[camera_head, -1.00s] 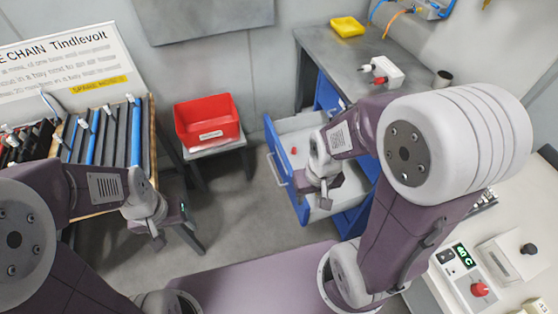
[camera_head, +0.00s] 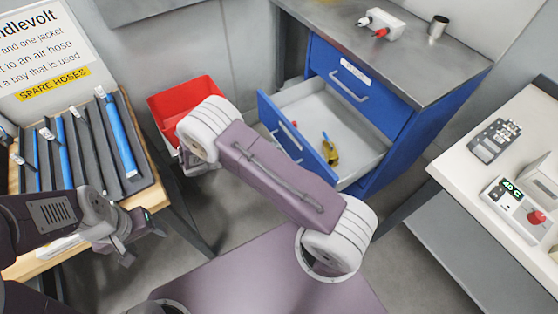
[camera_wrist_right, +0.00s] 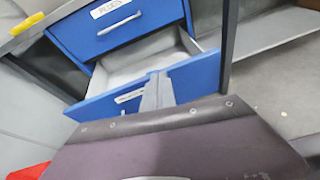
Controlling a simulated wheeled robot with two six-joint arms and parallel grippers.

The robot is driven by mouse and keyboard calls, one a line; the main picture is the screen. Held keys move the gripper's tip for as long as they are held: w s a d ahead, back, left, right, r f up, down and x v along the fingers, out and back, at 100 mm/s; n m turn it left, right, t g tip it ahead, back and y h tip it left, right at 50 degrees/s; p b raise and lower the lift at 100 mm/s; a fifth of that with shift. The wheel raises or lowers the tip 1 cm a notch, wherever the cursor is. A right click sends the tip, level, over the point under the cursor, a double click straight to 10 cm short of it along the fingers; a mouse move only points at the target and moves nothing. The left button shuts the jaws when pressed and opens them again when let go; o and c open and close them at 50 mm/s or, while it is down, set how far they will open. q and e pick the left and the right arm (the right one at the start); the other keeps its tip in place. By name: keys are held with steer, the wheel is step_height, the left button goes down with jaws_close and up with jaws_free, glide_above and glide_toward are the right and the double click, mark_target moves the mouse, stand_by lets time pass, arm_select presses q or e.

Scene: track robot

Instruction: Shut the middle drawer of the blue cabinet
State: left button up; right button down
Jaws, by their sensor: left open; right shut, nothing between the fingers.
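The blue cabinet (camera_head: 425,125) stands at the upper right in the head view, with its top drawer (camera_head: 345,75) shut. Its middle drawer (camera_head: 368,150) is pulled well out and shows its pale inside. A yellow item (camera_head: 330,150) and a small red item lie in it. My right gripper (camera_wrist_right: 157,82) is shut and empty in the right wrist view, in front of the blue front of the middle drawer (camera_wrist_right: 205,72). I cannot tell if it touches. In the head view my right arm hides most of that hand. My left gripper (camera_head: 122,252) is open, low at the left by the hose table.
A red bin (camera_head: 170,100) stands on a stool left of the drawer. A hose table (camera_head: 150,190) is at the left, a white bench (camera_head: 450,165) with devices at the right. A white block with red knob (camera_head: 385,22) and a metal cup (camera_head: 438,27) stand on the cabinet top.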

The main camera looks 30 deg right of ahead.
step_height(320, 180, down, 5)
steer(key=a+n, duration=0.2)
steer(key=t+b, duration=0.1)
steer(key=b, duration=0.1)
glide_toward(309, 151)
steer(key=shift+h, duration=0.3)
steer(key=x, duration=0.3)
steer(key=f+x, duration=0.1)
steer(key=x, duration=0.1)
steer(key=shift+d+f, duration=0.1)
steer(key=shift+d, duration=0.1)
arm_select(q)
steer(key=shift+s+d+f, duration=0.1)
steer(key=shift+f, duration=0.55)
steer(key=shift+s+d+f, duration=0.1)
steer(key=shift+f, duration=0.5)
arm_select(e)
steer(key=shift+w+d, duration=0.1)
steer(key=shift+d, duration=0.35)
steer(key=shift+d, duration=0.15)
steer(key=shift+d, duration=0.35)
arm_select(q)
steer(key=shift+f+b, duration=1.4)
steer(key=shift+f, duration=0.2)
arm_select(e)
steer(key=w+d, duration=0.2)
steer(key=d, duration=2.1)
steer(key=shift+d, duration=0.2)
